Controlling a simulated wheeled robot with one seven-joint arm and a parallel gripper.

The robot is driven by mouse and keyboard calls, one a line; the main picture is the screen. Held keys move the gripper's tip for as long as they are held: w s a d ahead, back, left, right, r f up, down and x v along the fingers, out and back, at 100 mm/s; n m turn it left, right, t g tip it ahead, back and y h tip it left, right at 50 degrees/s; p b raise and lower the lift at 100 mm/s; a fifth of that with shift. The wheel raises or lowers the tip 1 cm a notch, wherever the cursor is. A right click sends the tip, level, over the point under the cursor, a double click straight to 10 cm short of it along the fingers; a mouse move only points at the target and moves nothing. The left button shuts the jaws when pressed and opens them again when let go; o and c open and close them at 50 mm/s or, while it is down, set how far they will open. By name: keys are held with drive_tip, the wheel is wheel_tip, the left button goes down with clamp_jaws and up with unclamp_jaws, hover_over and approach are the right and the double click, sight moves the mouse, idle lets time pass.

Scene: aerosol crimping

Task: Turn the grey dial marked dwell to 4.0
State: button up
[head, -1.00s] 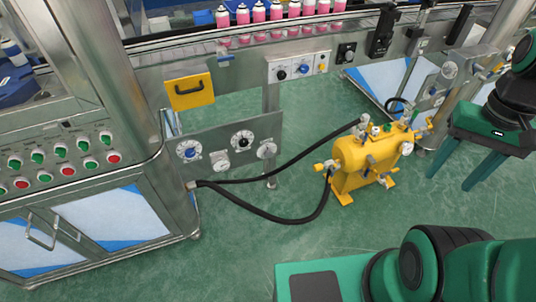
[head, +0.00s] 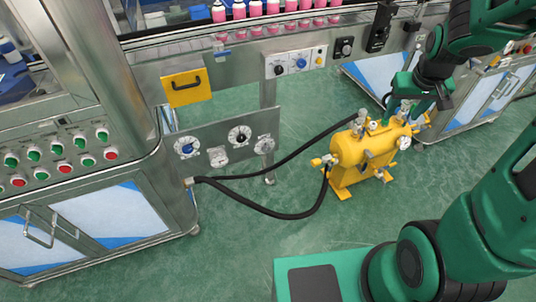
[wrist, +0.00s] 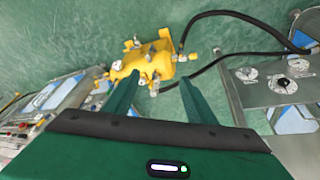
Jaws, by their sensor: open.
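A grey panel (head: 205,135) left of centre in the head view carries several round dials. One has a blue knob (head: 187,148), one a black knob (head: 239,136), and two look pale grey, one low in the middle (head: 218,156) and one at the right end (head: 264,146). Their markings are too small to read, so I cannot tell which is dwell or its setting. Dials also show at the right of the wrist view, including the black-knobbed one (wrist: 284,82). My gripper (head: 404,108) is open and empty, well right of the panel; its two fingers show in the wrist view (wrist: 158,88).
A yellow handled plate (head: 187,88) and a conveyor with pink cans lie above. Green floor is open in front.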

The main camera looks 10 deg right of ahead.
drive_tip(key=w+a+f+n+t, duration=0.25)
drive_tip(key=w+f, duration=0.25)
drive_tip(key=w, duration=0.4)
drive_tip(key=w+a+f+n+t, duration=0.15)
drive_tip(key=w+a+f, duration=0.3)
drive_tip(key=w, duration=0.55)
drive_tip(key=w+a+f+n+t+y, duration=0.2)
drive_tip(key=w+a+f+n+t, duration=0.1)
drive_tip(key=w+a+f, duration=0.7)
drive_tip(key=n+t+y, duration=0.2)
drive_tip(key=t+y, duration=0.2)
approach(266, 150)
drive_tip(key=w+d+r, duration=0.3)
drive_tip(key=w, duration=0.2)
drive_tip(key=s+a+f+t+y, duration=0.1)
drive_tip(key=s+a+f+t, duration=0.15)
drive_tip(key=s+f, duration=0.4)
drive_tip(key=shift+n, duration=0.3)
drive_tip(key=x, duration=0.6)
drive_tip(key=r+x, duration=0.1)
drive_tip(key=x, duration=0.2)
drive_tip(key=shift+w+d, duration=0.1)
drive_tip(key=shift+w, duration=0.25)
drive_tip(key=c, duration=1)
